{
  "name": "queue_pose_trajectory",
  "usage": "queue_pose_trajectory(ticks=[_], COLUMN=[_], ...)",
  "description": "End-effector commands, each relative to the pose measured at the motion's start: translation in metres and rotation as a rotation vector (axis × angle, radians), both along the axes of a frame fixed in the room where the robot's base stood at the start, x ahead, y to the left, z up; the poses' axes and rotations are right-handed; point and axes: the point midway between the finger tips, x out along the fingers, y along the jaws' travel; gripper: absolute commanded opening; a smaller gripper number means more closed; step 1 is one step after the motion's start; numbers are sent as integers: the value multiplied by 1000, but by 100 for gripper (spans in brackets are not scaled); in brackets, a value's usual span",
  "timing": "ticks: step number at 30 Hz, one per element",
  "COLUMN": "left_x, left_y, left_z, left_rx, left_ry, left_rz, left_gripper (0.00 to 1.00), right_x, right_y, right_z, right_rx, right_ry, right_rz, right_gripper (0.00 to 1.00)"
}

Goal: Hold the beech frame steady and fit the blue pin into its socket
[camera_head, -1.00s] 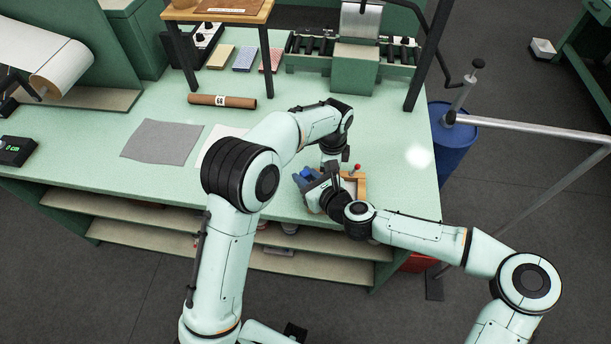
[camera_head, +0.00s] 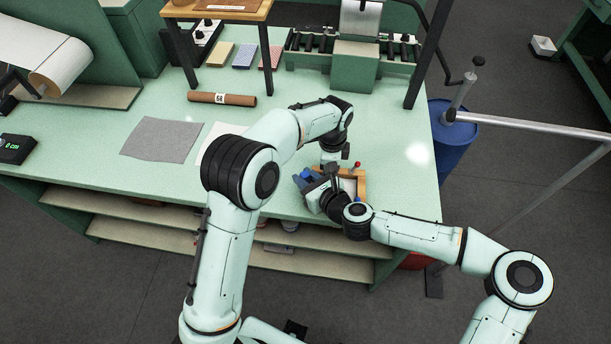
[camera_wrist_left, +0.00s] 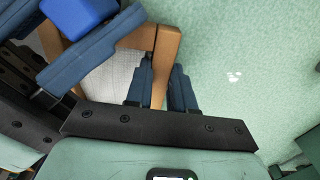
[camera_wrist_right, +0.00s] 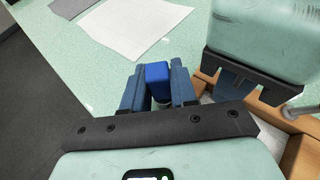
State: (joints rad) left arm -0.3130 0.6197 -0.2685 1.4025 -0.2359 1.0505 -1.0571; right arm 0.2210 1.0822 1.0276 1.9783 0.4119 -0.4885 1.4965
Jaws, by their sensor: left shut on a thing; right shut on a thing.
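The beech frame (camera_head: 361,184) lies near the front right edge of the green table, partly hidden by my arms. In the left wrist view my left gripper (camera_wrist_left: 160,88) is shut on a wooden bar of the frame (camera_wrist_left: 166,50), one finger on each side. My right gripper (camera_head: 312,180) is shut on the blue pin (camera_head: 307,174). In the right wrist view the blue pin (camera_wrist_right: 157,80) stands between its fingers, with the frame (camera_wrist_right: 292,115) to the right. In the left wrist view the pin (camera_wrist_left: 78,12) appears near the frame's left bar. I cannot make out its socket.
A red-topped piece (camera_head: 357,165) stands at the frame's far side. A grey sheet (camera_head: 160,140) and a partly hidden white sheet lie left. A brown roll (camera_head: 222,99) lies behind them. A blue bin (camera_head: 455,140) stands beyond the table's right edge.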

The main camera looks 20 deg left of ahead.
Motion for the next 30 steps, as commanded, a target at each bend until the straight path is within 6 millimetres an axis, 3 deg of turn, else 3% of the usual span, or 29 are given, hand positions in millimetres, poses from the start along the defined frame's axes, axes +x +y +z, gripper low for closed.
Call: queue_pose_trajectory(ticks=[7, 8, 10, 11, 22, 30], left_x=[0, 0, 0, 0, 0, 0], left_y=[0, 0, 0, 0, 0, 0], left_z=[0, 0, 0, 0, 0, 0], left_rx=[-1, -1, -1, -1, -1, -1], left_ry=[-1, -1, -1, -1, -1, -1], left_rz=[0, 0, 0, 0, 0, 0], left_gripper=[0, 0, 0, 0, 0, 0], right_x=[0, 0, 0, 0, -2, -25], right_y=[0, 0, 0, 0, -5, -46], right_z=[-5, -6, -5, -5, -2, 16], right_rx=[0, 0, 0, 0, 0, -2], right_ry=[2, 1, 1, 1, 0, -1], right_rz=[-1, 0, 0, 0, -1, -4], right_gripper=[0, 30, 53, 57, 57, 57])
